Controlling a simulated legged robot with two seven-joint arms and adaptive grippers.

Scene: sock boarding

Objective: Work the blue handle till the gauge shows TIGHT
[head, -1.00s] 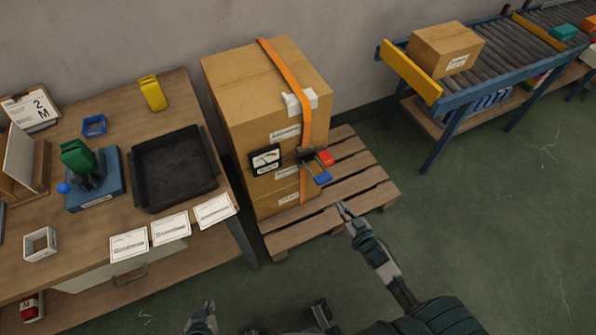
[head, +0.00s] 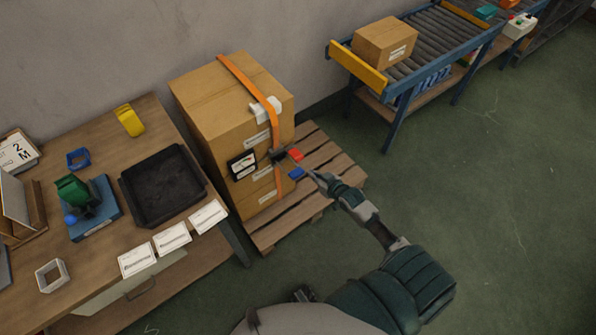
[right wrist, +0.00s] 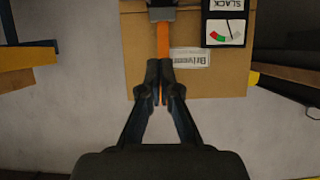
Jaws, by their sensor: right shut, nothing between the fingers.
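The blue handle (head: 296,173) sticks out from the dark ratchet (head: 279,156) on the orange strap (head: 250,84) around the stacked cartons. A red tab (head: 296,155) is just above it. My right gripper (head: 315,173) is shut and empty, pointing left, close to the blue handle; contact cannot be told. In the right wrist view its fingertips (right wrist: 160,80) are together in front of the strap, and the blue handle is not visible. The gauge (head: 242,165) is on the carton left of the ratchet; the right wrist view shows the word SLACK on it (right wrist: 224,32), upside down. My left gripper is out of view.
The cartons (head: 205,105) stand on a wooden pallet (head: 330,170). A workbench (head: 100,150) with a black tray (head: 162,187) is to the left. A roller conveyor (head: 425,55) stands at the back right. The green floor (head: 480,200) at right is clear.

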